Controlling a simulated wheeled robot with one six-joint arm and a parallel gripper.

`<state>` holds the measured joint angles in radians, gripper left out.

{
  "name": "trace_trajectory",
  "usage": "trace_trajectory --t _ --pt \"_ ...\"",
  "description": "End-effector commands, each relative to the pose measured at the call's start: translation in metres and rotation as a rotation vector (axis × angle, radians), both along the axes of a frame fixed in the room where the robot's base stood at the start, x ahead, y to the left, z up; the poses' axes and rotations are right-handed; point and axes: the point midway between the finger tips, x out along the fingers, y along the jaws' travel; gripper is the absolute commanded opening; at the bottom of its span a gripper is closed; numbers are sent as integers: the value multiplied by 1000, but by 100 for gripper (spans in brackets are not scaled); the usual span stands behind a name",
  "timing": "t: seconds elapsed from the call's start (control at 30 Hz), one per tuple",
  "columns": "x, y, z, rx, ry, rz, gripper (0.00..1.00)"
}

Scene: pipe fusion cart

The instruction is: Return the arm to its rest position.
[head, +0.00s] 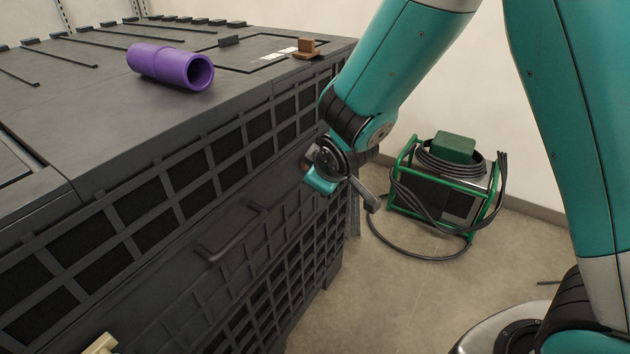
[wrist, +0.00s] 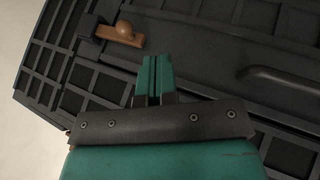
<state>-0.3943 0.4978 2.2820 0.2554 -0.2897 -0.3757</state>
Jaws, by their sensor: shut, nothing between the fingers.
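My gripper (wrist: 155,72) shows in the wrist view with its two teal fingers together and nothing between them. In the head view my gripper (head: 319,182) hangs at the end of my bent teal arm, beside the grated front of the dark cart (head: 190,258) and below its top. Its fingertips are hard to make out there. In the wrist view a brown latch with a round knob (wrist: 124,31) lies just beyond and left of the fingers, apart from them in the picture.
A purple pipe fitting (head: 172,66) lies on the cart top, with a small brown block (head: 306,47) near the far corner. A bar handle (head: 232,238) sticks out from the cart front. A green-framed machine (head: 446,190) with black cables stands on the floor behind my arm.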

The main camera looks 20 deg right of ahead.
Motion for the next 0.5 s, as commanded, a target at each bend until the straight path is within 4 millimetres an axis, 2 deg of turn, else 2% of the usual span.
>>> trace_trajectory --t 0.13,0.5 --pt "-7 0 7 -1 1 0 0" --pt "-8 2 8 -1 1 3 0"
